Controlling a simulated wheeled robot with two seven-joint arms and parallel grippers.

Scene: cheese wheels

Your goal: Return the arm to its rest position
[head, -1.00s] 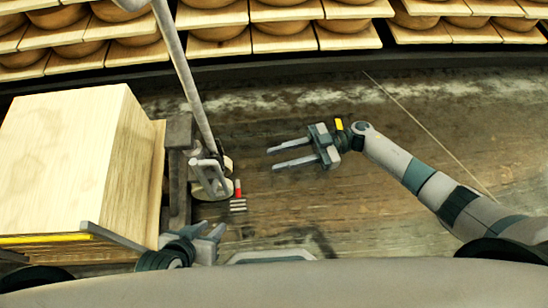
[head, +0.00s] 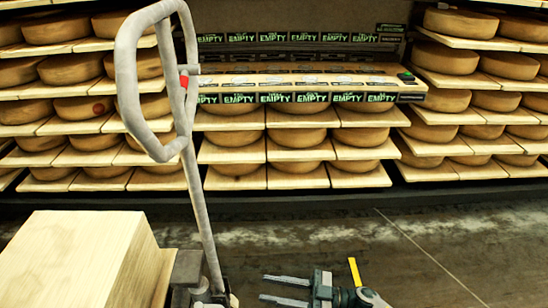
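My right gripper (head: 286,289) shows at the bottom of the head view, right of centre. Its two grey fingers point left and are apart, with nothing between them. Most of my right arm is cut off by the bottom edge. My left gripper is not in the picture.
A pallet jack with a tall grey handle (head: 205,225) stands left of my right gripper. A pale wooden block stack (head: 75,262) is at lower left. Shelves of cheese wheels (head: 297,138) line the back, with "EMPTY" labels (head: 239,98) in the middle. Floor (head: 440,245) at right is clear.

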